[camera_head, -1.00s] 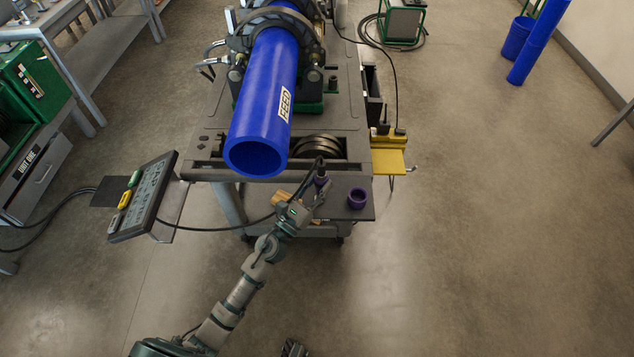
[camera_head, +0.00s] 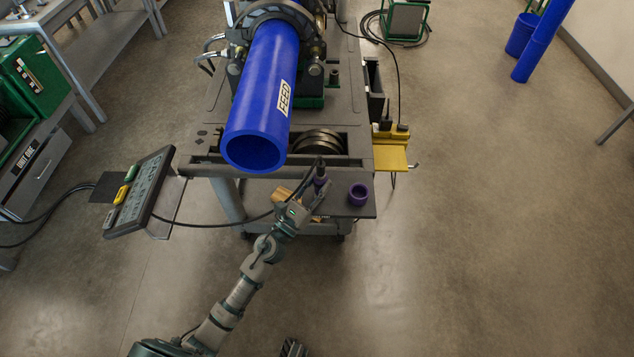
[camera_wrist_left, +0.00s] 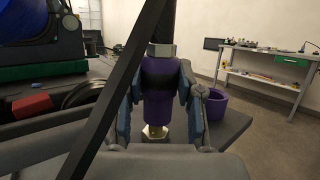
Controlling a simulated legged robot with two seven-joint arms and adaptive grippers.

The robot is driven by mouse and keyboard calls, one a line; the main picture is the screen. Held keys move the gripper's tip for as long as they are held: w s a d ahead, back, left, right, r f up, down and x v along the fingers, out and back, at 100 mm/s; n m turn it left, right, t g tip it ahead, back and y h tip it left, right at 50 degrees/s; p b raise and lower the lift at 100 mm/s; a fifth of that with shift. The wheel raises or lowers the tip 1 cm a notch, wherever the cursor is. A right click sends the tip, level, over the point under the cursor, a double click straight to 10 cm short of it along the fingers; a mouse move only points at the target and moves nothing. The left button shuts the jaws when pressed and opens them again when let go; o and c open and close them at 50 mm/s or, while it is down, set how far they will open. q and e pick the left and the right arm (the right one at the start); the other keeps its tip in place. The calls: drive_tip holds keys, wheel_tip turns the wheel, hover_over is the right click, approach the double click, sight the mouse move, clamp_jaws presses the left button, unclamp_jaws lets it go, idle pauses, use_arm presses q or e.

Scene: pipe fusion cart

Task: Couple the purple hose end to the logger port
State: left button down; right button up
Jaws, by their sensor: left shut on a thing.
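My left gripper (camera_head: 316,192) is over the front shelf of the cart, shut on the purple hose end (camera_wrist_left: 158,108). In the left wrist view the hose end stands about upright between the fingers, with a silver collar (camera_wrist_left: 161,50) and black hose above. I cannot make out the logger port for certain. An open purple cup or ring (camera_head: 358,194) stands on the shelf right of the gripper.
The blue FEED pipe (camera_head: 262,95) lies clamped on the cart just behind the gripper. A control panel (camera_head: 138,192) with a cable stands at left. A yellow tray (camera_head: 391,158) sticks out at right. A tan block (camera_head: 284,194) is beside the gripper.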

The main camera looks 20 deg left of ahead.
use_arm(q)
drive_tip(key=shift+s+d+f, duration=0.1)
drive_tip(key=shift+d+f, duration=0.15)
drive_tip(key=c, duration=0.7)
unclamp_jaws()
drive_tip(key=shift+d, duration=0.1)
drive_tip(key=shift+s+f, duration=0.15)
drive_tip(key=shift+s, duration=0.05)
drive_tip(key=shift+h, duration=0.3)
drive_tip(key=v, duration=1.1)
drive_tip(key=shift+s+a, duration=0.25)
drive_tip(key=shift+a, duration=0.05)
drive_tip(key=shift+r, duration=0.25)
